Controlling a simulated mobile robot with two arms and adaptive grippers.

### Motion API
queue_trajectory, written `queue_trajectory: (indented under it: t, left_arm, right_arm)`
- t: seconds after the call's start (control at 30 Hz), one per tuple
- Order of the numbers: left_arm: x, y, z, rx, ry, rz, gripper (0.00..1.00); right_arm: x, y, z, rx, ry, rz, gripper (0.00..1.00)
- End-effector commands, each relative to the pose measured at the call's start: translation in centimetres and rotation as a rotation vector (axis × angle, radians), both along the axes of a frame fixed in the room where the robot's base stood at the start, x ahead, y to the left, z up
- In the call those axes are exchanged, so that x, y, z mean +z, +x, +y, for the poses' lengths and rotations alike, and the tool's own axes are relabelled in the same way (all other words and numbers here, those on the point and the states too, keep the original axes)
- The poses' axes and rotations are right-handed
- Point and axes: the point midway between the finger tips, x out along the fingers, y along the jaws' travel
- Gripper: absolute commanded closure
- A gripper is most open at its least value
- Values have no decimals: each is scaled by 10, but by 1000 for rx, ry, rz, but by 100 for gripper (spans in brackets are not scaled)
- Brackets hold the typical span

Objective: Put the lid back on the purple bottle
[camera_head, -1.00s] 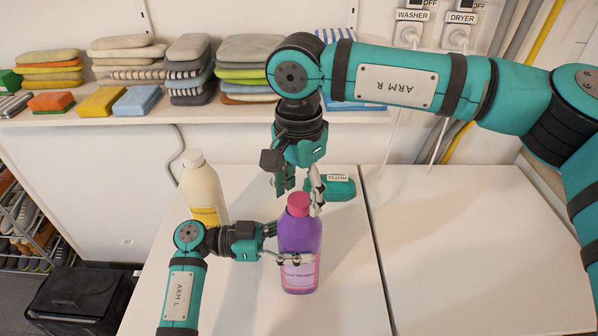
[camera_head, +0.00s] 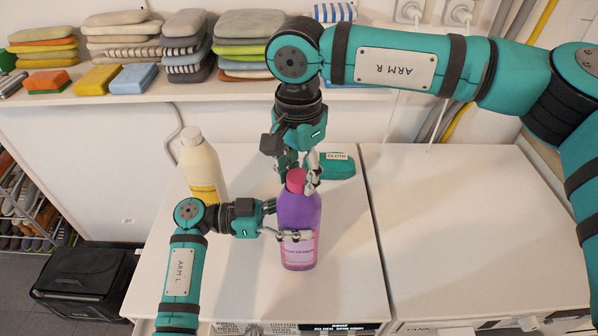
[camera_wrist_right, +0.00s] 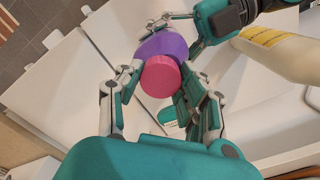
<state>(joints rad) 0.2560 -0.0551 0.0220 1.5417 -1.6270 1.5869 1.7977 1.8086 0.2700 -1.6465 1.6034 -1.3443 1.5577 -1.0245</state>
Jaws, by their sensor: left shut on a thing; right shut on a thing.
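The purple bottle (camera_head: 299,212) stands upright on the white worktop, its pink label facing the front. The pink lid (camera_head: 296,180) sits at the top of its neck, roughly in line with the bottle; whether it is fully seated I cannot tell. My left gripper (camera_head: 294,235) is shut around the bottle's body from the left. My right gripper (camera_head: 299,178) points down from above and is shut on the lid. In the right wrist view the lid (camera_wrist_right: 161,76) lies between the right fingers, over the purple shoulder of the bottle (camera_wrist_right: 164,45).
A cream bottle with a yellow label (camera_head: 202,168) stands left behind my left gripper. A teal cloth case (camera_head: 337,167) lies behind the purple bottle. A shelf (camera_head: 200,92) with folded stacks runs along the wall. The worktop at right (camera_head: 460,230) is clear.

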Motion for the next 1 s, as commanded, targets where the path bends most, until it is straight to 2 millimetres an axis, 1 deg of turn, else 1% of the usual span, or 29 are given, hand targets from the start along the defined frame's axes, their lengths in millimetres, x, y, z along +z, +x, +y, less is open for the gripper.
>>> queue_trajectory:
  t: [0.07, 0.17, 0.6, 0.7, 0.77, 0.9, 0.93, 1.0]
  left_arm:
    - [0, -1, -1, -3, 1, -1, 100]
    - [0, -1, -1, -4, 1, -2, 100]
    - [0, -1, -1, -5, 1, -3, 100]
    - [0, -1, -1, -6, 1, -3, 100]
    - [0, -1, -1, -6, 1, -3, 100]
    - [0, -2, -1, -7, 1, -4, 100]
    - [0, -2, -1, -7, 1, -4, 100]
    - [0, -2, -1, -7, 1, -4, 100]
  right_arm:
    - [0, 1, 1, -51, 4, -2, 100]
    - [0, 1, 1, -217, 5, -3, 100]
    - [0, 2, 1, -1309, 6, -5, 100]
    - [0, 2, 1, -1515, 6, -6, 100]
    - [0, 2, 1, -1609, 6, -7, 100]
    - [0, 3, 1, -1607, 7, -7, 100]
    - [0, 3, 1, -1607, 7, -7, 62]
    - [0, 3, 1, -1607, 5, -7, 52]
